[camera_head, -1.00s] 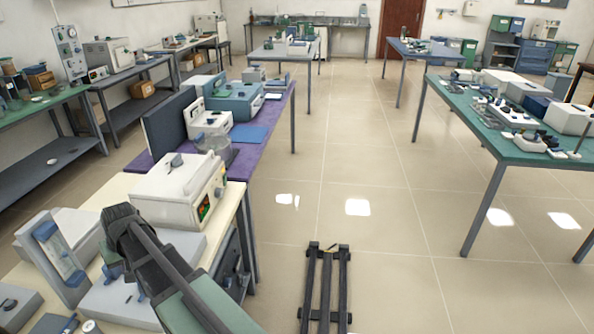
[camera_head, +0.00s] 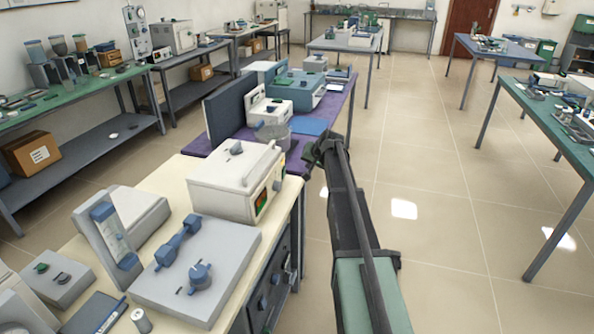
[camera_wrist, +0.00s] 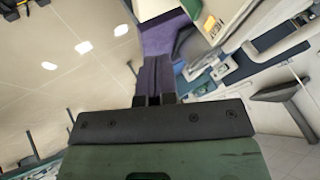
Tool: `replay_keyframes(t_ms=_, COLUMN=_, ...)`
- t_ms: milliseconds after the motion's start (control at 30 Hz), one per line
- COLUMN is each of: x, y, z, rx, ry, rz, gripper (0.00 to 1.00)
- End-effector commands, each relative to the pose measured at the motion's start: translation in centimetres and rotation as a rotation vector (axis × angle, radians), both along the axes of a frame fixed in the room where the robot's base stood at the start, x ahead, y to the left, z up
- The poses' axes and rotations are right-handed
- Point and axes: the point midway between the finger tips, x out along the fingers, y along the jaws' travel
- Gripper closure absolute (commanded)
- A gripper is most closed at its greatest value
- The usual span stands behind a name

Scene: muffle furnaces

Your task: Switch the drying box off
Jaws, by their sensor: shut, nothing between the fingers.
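A white box with a lit green and red front panel (camera_head: 237,180), probably the drying box, stands on the cream bench in the head view. It has a dark knob and a raised bar on top. Its front faces right toward the aisle, so the panel is seen at a steep angle and its switch cannot be made out. My gripper (camera_head: 325,148) is to the right of the box, beyond the bench edge, apart from it. In the wrist view my gripper (camera_wrist: 155,99) is shut and empty, with the purple table behind the fingertips.
A dark unit with knobs (camera_head: 272,287) sits under the cream bench. A grey plate device (camera_head: 200,268) and a tilted panel (camera_head: 113,237) lie near the box. The purple table (camera_head: 340,108) with instruments adjoins behind. The tiled aisle (camera_head: 440,200) at right is clear.

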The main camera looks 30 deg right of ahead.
Motion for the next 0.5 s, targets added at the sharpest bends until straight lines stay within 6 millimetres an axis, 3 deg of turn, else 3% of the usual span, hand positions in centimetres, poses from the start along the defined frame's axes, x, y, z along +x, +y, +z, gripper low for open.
replay_keyframes(t_ms=267, x=0.5, y=0.1, z=-0.8, rx=0.0, ry=0.001, rz=0.001, gripper=1.0)
replay_keyframes(t_ms=500, x=2.9, y=0.3, z=-4.4, rx=0.0, ry=0.001, rz=0.001, gripper=1.0)
